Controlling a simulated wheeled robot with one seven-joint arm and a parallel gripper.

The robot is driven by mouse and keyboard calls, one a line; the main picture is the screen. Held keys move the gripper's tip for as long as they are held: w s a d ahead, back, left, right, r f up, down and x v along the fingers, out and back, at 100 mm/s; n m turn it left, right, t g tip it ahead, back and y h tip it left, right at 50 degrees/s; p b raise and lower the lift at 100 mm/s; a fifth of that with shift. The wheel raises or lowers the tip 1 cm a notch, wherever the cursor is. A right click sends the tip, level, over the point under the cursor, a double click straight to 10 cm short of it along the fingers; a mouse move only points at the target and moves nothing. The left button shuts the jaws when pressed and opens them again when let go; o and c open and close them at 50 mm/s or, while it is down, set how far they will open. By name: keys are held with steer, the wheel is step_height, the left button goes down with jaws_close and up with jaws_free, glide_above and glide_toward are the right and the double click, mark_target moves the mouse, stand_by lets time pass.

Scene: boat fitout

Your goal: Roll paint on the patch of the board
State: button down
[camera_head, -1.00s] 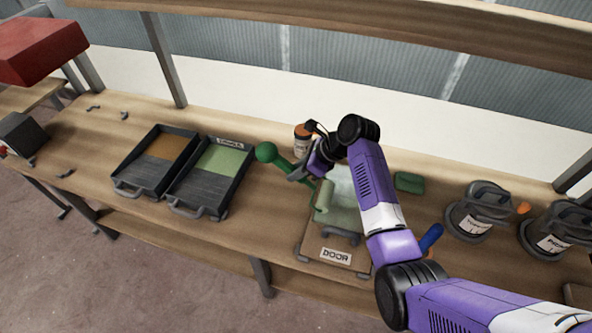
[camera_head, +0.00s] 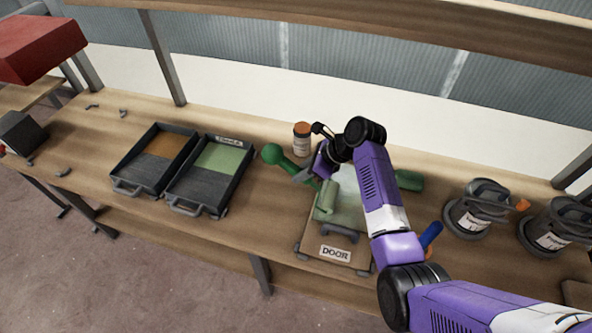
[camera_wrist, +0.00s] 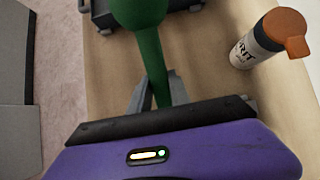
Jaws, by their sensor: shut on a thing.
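My gripper (camera_head: 306,175) is shut on the green handle of the paint roller (camera_head: 272,154); the handle also shows between the fingers in the wrist view (camera_wrist: 150,55). The pale green roller sleeve (camera_head: 327,196) lies over the board, at the left part of a light green patch (camera_head: 348,208); I cannot tell whether it touches. The board (camera_head: 312,240) bears a DOOR label and has a dark handle near its front. My arm hides the board's right part. Two dark trays stand to the left, one with green paint (camera_head: 221,158), one with orange-brown paint (camera_head: 166,146).
A bottle with an orange cap (camera_head: 302,140) stands behind my gripper and also shows in the wrist view (camera_wrist: 268,38). A green block (camera_head: 410,180), a blue handle (camera_head: 430,235) and two dark cans (camera_head: 473,212) are to the right. Bench between trays and board is clear.

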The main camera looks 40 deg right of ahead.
mark_target(311, 179)
steer(key=shift+s+d, duration=0.9)
steer(key=shift+s, duration=0.3)
steer(key=shift+s+d+f, duration=0.1)
steer(key=shift+s+d, duration=0.65)
steer(key=shift+s, duration=0.2)
steer(key=shift+s+d+f, duration=0.1)
steer(key=shift+s+d, duration=0.6)
steer(key=shift+s, duration=0.25)
steer(key=s+d, duration=0.1)
steer(key=s, duration=0.1)
steer(key=s+d, duration=0.1)
steer(key=d, duration=0.1)
steer(key=shift+s+r, duration=0.2)
steer(key=shift+s, duration=0.2)
steer(key=shift+w+a, duration=0.75)
steer(key=shift+w, duration=0.25)
steer(key=shift+w+a, duration=0.7)
steer(key=shift+w, duration=0.25)
